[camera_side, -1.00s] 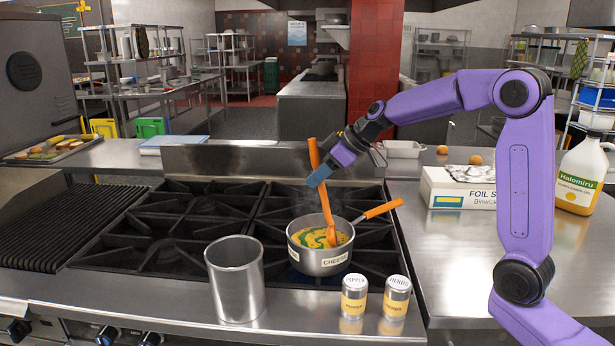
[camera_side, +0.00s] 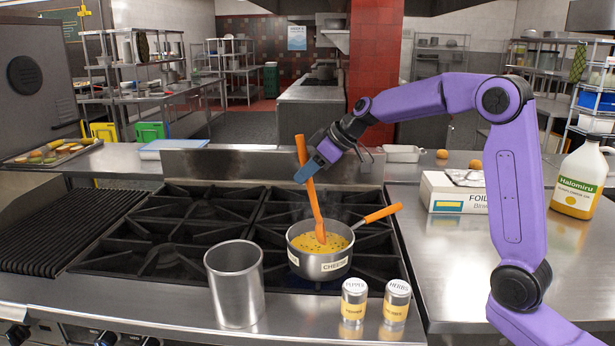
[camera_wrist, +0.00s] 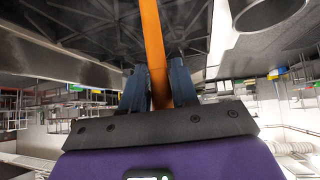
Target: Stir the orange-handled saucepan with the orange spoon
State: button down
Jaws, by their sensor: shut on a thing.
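The orange-handled saucepan (camera_side: 320,265) sits on the right side of the stove, its orange handle (camera_side: 378,214) pointing right and back. It holds a yellow liquid with dark flecks, and a label on its side reads "CHEESE". My gripper (camera_side: 309,172) is above and behind the pan, shut on the orange spoon (camera_side: 313,197). The spoon slants down into the liquid, and its lower end is hidden there. In the wrist view the spoon's handle (camera_wrist: 153,45) passes between the two fingers (camera_wrist: 156,88).
An empty metal pot (camera_side: 236,290) stands in front-left of the saucepan. A pepper shaker (camera_side: 354,302) and a herbs shaker (camera_side: 396,300) stand at the stove's front edge. A foil box (camera_side: 455,193) and a jug (camera_side: 580,185) are on the right counter. The left burners (camera_side: 150,240) are clear.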

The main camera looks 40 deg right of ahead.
jog(key=shift+r, duration=4.55)
